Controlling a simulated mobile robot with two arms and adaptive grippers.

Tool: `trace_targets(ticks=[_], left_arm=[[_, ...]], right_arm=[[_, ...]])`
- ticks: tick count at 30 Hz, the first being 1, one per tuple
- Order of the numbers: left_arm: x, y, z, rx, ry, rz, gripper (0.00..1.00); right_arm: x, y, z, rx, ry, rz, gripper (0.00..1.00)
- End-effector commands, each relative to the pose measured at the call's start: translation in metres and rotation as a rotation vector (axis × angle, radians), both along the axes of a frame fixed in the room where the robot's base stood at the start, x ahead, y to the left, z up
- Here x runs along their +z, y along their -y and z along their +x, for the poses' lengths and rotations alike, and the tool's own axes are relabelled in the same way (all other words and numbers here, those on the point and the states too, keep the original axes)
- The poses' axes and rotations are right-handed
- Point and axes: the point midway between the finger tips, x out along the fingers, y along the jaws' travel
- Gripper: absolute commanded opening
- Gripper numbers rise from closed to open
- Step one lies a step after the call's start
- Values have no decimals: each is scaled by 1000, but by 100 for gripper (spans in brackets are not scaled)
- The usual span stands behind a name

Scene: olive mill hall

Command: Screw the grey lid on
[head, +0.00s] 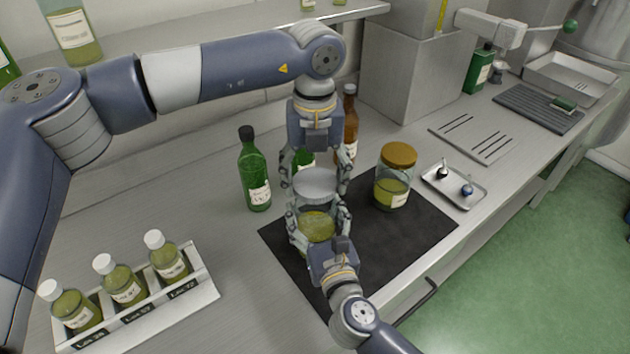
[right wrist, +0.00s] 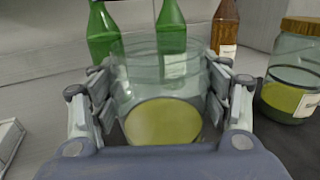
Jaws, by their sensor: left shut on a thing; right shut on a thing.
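The grey lid (head: 316,183) is in my left gripper (head: 317,172), which reaches down from above and is shut on it. The glass jar (head: 317,227) with yellow-green contents stands under the lid. My right gripper (head: 318,217) is shut around the jar from the near side. In the right wrist view the jar (right wrist: 160,80) sits between the fingers of my right gripper (right wrist: 162,98). Its upper rim looks bare there, and no lid shows in that view. The head view does not show clearly how wide the gap between lid and jar is.
A jar with a brown-gold lid (head: 395,178) stands right on the black mat (head: 420,222). Green bottles (head: 254,175) and a brown bottle (head: 350,125) stand behind. A small metal tray (head: 455,200) is at right. A rack (head: 150,318) of sample bottles is front left.

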Motion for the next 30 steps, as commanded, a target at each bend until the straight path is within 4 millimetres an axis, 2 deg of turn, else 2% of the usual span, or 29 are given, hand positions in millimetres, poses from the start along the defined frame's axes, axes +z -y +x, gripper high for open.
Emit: trace_targets(ticks=[3, 18, 30], left_arm=[[-14, 0, 0, 1, -1, 1, 52], [-15, 0, 0, 0, 0, 0, 52], [-32, 0, 0, -1, 0, 1, 52]], right_arm=[[0, 0, 0, 0, 0, 0, 27], [0, 0, 0, 0, -1, 0, 27], [0, 0, 0, 0, -1, 0, 27]])
